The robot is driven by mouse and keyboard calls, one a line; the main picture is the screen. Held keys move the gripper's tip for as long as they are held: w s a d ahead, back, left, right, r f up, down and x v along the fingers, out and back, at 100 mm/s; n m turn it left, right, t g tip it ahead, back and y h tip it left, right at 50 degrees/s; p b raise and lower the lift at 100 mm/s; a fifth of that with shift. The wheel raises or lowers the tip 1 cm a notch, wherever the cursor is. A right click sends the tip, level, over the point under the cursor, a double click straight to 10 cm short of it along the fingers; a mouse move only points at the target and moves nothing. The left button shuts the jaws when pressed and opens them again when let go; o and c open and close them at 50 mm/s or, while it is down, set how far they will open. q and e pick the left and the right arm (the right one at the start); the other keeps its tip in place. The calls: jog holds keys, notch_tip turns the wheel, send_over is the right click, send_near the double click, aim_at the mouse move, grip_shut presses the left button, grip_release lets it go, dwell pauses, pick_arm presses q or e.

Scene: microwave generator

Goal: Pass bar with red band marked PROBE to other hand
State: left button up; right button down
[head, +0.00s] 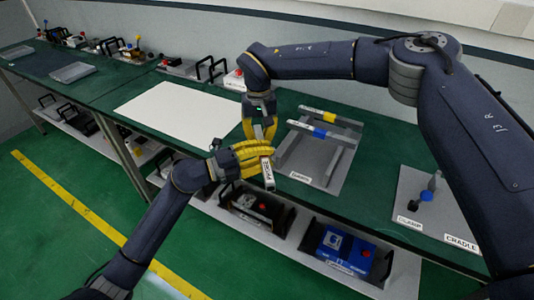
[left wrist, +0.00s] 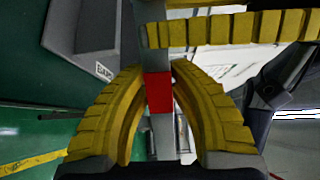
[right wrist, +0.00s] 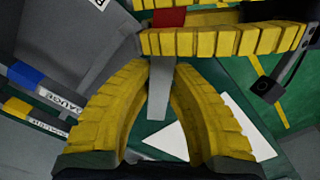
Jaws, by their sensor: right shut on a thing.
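The bar marked PROBE (head: 267,172) is a narrow grey bar with a white label, held in the air above the bench's front edge. Its red band shows in the left wrist view (left wrist: 159,92) and partly in the right wrist view (right wrist: 168,17). My right gripper (head: 261,137) points down and is shut on the bar's plain grey part (right wrist: 158,95). My left gripper (head: 264,156) reaches in from the lower left, its fingers on both sides of the bar at the red band. Its fingertips are very close to the bar; I cannot tell whether they press on it.
A grey rack (head: 318,172) with a blue-banded bar (head: 321,132) and a yellow-banded bar (head: 327,116) stands right of the grippers. A white sheet (head: 180,112) lies left. A grey plate marked CLAMP and CRADLE (head: 430,215) is at right. Boxed equipment (head: 345,250) sits on the lower shelf.

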jog(key=c, duration=1.3)
grip_release()
jog(key=shift+o, duration=0.2)
